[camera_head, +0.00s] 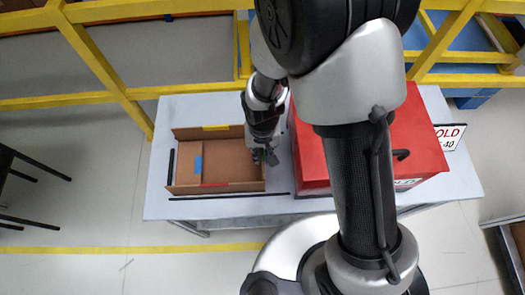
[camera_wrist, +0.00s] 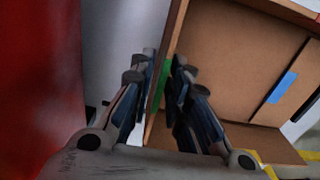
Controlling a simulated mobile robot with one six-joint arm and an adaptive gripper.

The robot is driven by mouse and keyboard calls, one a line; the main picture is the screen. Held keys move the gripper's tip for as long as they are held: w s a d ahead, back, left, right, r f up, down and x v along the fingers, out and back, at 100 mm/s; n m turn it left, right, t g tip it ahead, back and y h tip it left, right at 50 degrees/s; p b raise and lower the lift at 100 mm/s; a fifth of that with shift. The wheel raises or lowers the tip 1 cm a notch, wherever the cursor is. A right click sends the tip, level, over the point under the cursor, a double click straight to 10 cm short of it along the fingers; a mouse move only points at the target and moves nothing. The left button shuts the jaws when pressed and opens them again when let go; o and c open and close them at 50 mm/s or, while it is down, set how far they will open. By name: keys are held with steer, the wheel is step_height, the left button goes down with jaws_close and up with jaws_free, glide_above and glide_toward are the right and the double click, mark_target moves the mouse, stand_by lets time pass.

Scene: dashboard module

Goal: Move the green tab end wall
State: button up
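The green tab end wall (camera_wrist: 160,82) is a thin brown board at the right end of a shallow brown box (camera_head: 228,172). Its green tab shows between my fingertips in the wrist view. My gripper (camera_wrist: 166,78) straddles this wall, with one finger outside the box and one inside. Both finger pads lie close against the board and look shut on it. In the head view my gripper (camera_head: 264,156) is over the box's right end and hides part of that wall. The wall stands upright at the box end.
The box has a yellow tab (camera_head: 215,127) on its far side, a red tab (camera_head: 213,185) on its near side and a blue tab (camera_head: 198,165) inside at left. A red block (camera_head: 312,160) stands close to the right. Black strips (camera_head: 229,196) lie on the grey table (camera_head: 160,207). Yellow rails (camera_head: 100,65) run behind.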

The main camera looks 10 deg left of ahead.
jaws_close()
